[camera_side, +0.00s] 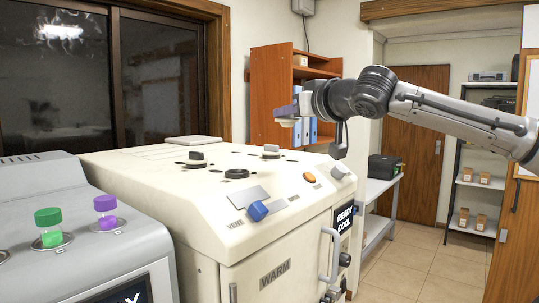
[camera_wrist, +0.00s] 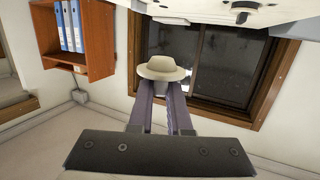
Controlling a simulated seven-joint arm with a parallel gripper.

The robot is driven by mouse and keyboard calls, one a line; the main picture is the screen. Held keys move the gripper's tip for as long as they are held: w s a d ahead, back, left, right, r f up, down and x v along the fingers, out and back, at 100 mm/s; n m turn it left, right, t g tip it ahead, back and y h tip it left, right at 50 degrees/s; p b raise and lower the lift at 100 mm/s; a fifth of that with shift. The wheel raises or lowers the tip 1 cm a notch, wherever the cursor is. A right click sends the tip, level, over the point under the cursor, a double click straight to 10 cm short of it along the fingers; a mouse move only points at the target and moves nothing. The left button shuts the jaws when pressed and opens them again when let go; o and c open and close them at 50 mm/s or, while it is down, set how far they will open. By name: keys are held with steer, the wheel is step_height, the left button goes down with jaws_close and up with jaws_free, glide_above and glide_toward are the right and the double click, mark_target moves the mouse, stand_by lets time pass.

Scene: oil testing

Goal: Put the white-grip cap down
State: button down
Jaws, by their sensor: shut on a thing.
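My gripper (camera_side: 284,112) is shut on the white-grip cap (camera_wrist: 163,68). In the wrist view the cap is a pale, brimmed disc with a raised top, at the tips of the two purple-grey fingers. In the side view the cap (camera_side: 288,122) is small and partly hidden by the fingers, held in the air above the far right part of the cream machine (camera_side: 150,172). Its clearance above the machine is hard to judge.
Green-capped (camera_side: 48,217) and purple-capped (camera_side: 105,204) vials stand at left.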

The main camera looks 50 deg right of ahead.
glide_above(270, 168)
steer(key=f, duration=0.5)
steer(key=shift+s, duration=0.35)
steer(key=f, duration=0.3)
steer(key=shift+w, duration=0.4)
steer(key=shift+f, duration=0.55)
steer(key=shift+f, duration=0.1)
steer(key=c, duration=0.9)
jaws_free()
steer(key=shift+o, duration=0.2)
steer(key=shift+s+a+r, duration=0.1)
steer(key=shift+r, duration=0.1)
steer(key=v, duration=1.1)
steer(key=shift+s, duration=0.4)
